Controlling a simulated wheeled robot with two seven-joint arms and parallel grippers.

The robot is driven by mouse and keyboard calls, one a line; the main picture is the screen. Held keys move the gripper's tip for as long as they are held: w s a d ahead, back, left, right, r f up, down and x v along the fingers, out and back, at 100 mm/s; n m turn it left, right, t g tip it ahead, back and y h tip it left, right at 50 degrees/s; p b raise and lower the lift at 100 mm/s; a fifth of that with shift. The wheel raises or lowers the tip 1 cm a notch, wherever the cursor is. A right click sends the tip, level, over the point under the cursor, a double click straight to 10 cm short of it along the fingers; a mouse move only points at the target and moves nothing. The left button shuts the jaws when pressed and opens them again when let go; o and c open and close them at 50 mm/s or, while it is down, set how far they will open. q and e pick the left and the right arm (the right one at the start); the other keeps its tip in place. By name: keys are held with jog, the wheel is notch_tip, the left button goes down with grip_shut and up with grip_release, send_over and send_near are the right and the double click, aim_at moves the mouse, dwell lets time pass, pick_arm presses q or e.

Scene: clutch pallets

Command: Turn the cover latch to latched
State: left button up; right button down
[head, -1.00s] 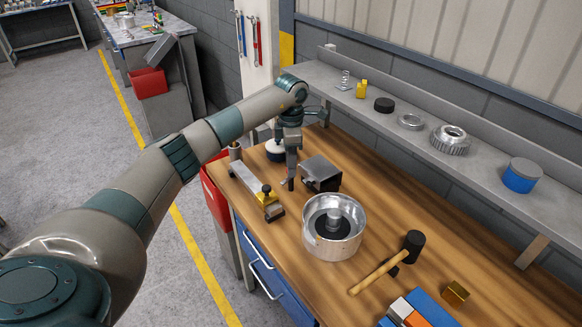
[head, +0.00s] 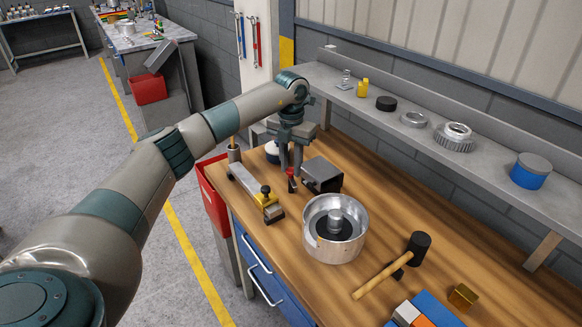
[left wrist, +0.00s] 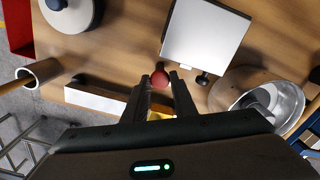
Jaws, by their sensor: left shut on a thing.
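The grey box-like cover (head: 322,175) stands on the wooden bench, left of the metal bowl-shaped housing. In the left wrist view its top is a pale square plate (left wrist: 205,38). Beside it is a red knob (head: 291,172), which I take to be the latch handle; it also shows in the left wrist view (left wrist: 160,79). My left gripper (head: 291,170) points down, its fingertips (left wrist: 160,84) shut on the red knob. The fingers hide the rest of the latch, so its setting cannot be read. My right gripper is not in view.
The metal housing (head: 350,245) and a mallet (head: 392,266) lie to the right. A bar with a yellow clamp (head: 268,208) lies just left of the gripper. A back shelf (head: 480,160) holds several parts.

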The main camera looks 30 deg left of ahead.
pick_arm(q)
jog(key=n, duration=0.4)
jog(key=shift+n+b, duration=0.3)
jog(key=n, duration=0.4)
jog(key=shift+r, duration=0.1)
jog(key=shift+n, duration=0.3)
jog(key=shift+w, duration=0.1)
jog(key=o, duration=1)
jog(key=shift+a, duration=0.1)
jog(key=shift+o, duration=0.2)
